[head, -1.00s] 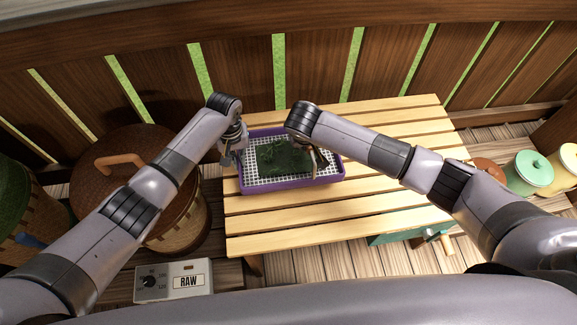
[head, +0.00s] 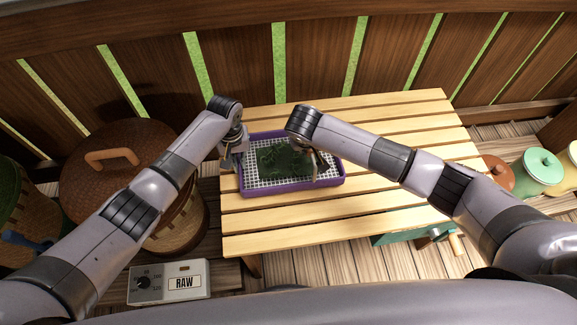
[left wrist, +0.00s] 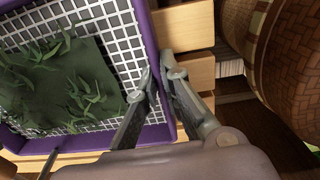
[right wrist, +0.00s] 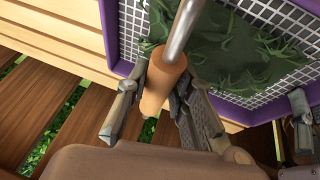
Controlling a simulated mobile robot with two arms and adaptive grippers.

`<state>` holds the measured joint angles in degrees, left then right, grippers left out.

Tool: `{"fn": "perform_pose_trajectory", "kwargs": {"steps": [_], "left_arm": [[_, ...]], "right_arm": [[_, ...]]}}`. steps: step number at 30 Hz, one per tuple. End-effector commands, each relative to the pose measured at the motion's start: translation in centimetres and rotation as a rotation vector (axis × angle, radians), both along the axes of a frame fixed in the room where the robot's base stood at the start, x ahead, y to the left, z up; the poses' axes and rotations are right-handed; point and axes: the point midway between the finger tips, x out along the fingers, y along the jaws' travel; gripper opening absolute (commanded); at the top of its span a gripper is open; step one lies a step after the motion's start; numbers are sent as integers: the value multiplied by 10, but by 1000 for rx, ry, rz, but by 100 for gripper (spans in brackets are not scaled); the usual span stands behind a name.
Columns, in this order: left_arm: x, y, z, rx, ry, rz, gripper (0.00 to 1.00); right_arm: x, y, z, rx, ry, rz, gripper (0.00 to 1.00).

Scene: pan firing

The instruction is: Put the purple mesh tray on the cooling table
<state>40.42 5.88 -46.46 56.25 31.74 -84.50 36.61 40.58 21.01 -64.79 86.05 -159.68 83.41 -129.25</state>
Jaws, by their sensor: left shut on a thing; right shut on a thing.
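The purple mesh tray (head: 300,187) has a white grid floor and holds a dark green sheet with loose green leaves. In the head view it is over the back-left part of the slatted wooden cooling table (head: 330,225); I cannot tell whether it touches the slats. My left gripper (head: 236,155) is shut on the tray's left rim, which the left wrist view shows between its fingers (left wrist: 158,88). My right gripper (head: 318,165) is above the tray's right side. In the right wrist view it is shut on a tool's wooden handle (right wrist: 162,75) with a metal shaft.
A lidded woven basket (head: 120,165) stands left of the table. Lidded jars (head: 540,165) stand at the right. A plank fence (head: 310,60) runs behind. The table's right half is clear.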

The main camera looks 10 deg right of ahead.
Motion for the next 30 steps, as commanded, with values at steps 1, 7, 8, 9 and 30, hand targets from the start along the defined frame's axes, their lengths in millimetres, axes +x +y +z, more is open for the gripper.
{"fn": "perform_pose_trajectory", "kwargs": {"steps": [1,7,8,9,30], "left_arm": [[1,-2,-5,-5,-4,3,0],[1,-1,-2,-3,-2,2,18],[1,-1,-2,-3,-2,2,20],[1,-1,-2,-2,-2,1,23],[2,-1,50,-4,-5,0,27]], "right_arm": [[-1,2,-7,3,2,2,0],[-1,1,-3,2,2,2,34],[-1,1,-3,1,1,1,36],[-1,1,-3,2,1,1,38],[0,0,-3,0,0,0,42]]}}
